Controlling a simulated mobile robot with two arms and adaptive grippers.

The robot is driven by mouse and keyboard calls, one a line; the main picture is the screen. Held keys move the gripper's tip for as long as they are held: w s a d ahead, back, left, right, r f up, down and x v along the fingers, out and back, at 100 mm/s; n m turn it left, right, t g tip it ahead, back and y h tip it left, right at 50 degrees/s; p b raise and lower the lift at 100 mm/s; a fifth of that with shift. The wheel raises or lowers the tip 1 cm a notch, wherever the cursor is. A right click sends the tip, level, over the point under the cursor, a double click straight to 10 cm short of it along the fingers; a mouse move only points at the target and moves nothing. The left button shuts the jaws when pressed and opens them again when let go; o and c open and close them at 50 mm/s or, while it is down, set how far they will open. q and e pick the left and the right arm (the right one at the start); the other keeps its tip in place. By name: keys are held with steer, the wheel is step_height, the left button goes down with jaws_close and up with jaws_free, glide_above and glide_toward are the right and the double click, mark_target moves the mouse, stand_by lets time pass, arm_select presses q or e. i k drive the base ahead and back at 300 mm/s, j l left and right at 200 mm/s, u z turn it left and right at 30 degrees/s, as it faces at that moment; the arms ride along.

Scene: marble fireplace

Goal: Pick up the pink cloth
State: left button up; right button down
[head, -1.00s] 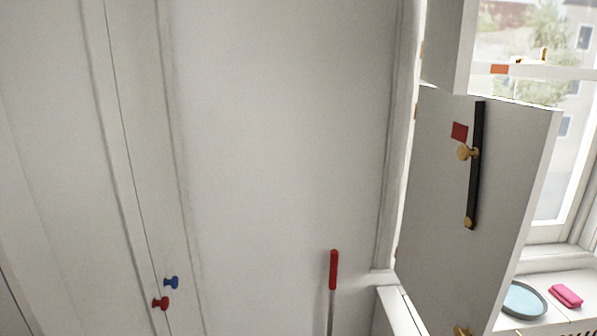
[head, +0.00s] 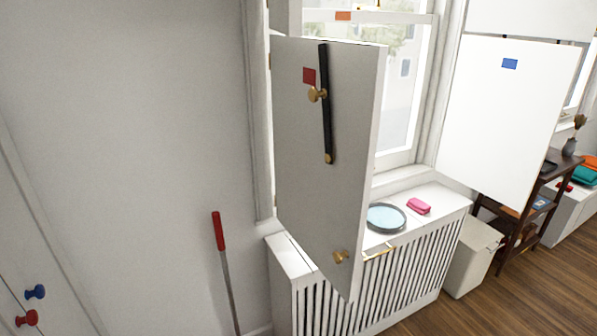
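The pink cloth (head: 419,206) is a small folded bundle. It lies on top of the white radiator cover (head: 455,200) below the window, to the right of a round blue-grey dish (head: 386,218). Nothing covers it in the head view. Neither of my grippers shows in the head view.
An open white shutter panel (head: 325,210) with a black bar and brass knobs stands out in front of the window, left of the dish. A red-handled pole (head: 218,232) leans by the wall. A white bin (head: 472,258) and dark shelf (head: 512,215) stand right. Wooden floor (head: 500,305) is clear at lower right.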

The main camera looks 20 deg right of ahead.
mark_target(419, 206)
steer(key=z, duration=1.6)
steer(key=i+l+z, duration=0.35)
steer(key=i, duration=0.3)
steer(key=i+z, duration=0.3)
steer(key=i, duration=0.3)
